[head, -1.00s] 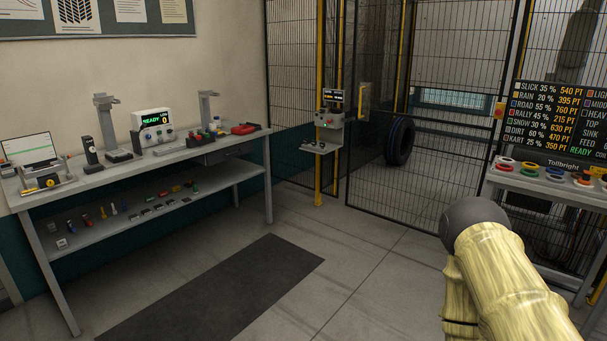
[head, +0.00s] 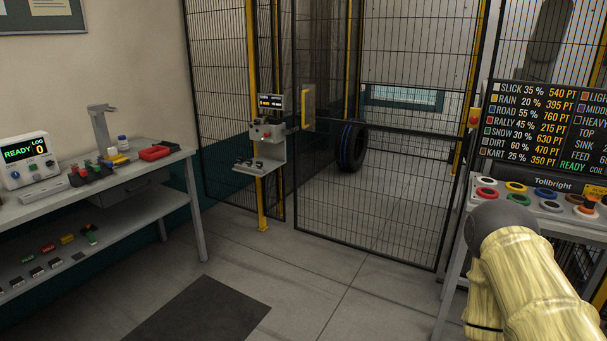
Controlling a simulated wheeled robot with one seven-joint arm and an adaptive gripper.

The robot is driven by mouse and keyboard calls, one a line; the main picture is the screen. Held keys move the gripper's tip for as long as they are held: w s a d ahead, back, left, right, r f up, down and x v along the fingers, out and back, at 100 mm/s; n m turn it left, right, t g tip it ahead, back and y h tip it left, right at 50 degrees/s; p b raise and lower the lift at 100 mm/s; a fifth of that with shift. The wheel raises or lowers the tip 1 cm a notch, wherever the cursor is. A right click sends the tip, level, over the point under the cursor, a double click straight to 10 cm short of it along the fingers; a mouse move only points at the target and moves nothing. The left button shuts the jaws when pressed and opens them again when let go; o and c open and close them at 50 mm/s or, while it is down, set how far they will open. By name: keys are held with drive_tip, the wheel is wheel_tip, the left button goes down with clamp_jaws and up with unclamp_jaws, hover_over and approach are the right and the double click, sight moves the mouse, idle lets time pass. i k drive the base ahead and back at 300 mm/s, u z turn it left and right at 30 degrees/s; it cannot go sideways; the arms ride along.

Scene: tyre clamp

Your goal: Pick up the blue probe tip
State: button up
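I cannot make out a blue probe tip for certain in the head view. The grey workbench (head: 130,180) stands at the left. The shelf's left part is outside the picture. My arm, in a yellow sleeve, shows at the lower right. My gripper is not in view.
A white READY display (head: 27,160) and a red tray (head: 155,153) are on the bench. A mesh fence (head: 370,190) with a control post (head: 266,150) stands ahead; a tyre (head: 352,147) is behind it. A button console (head: 545,195) is at right. The floor between is clear, with a dark mat (head: 205,312).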

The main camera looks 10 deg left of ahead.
sight(101, 161)
drive_tip(key=i, duration=3.4)
drive_tip(key=u, duration=0.85)
drive_tip(key=i, duration=1)
drive_tip(key=u, duration=1.95)
drive_tip(key=i, duration=0.9)
drive_tip(key=u, duration=0.65)
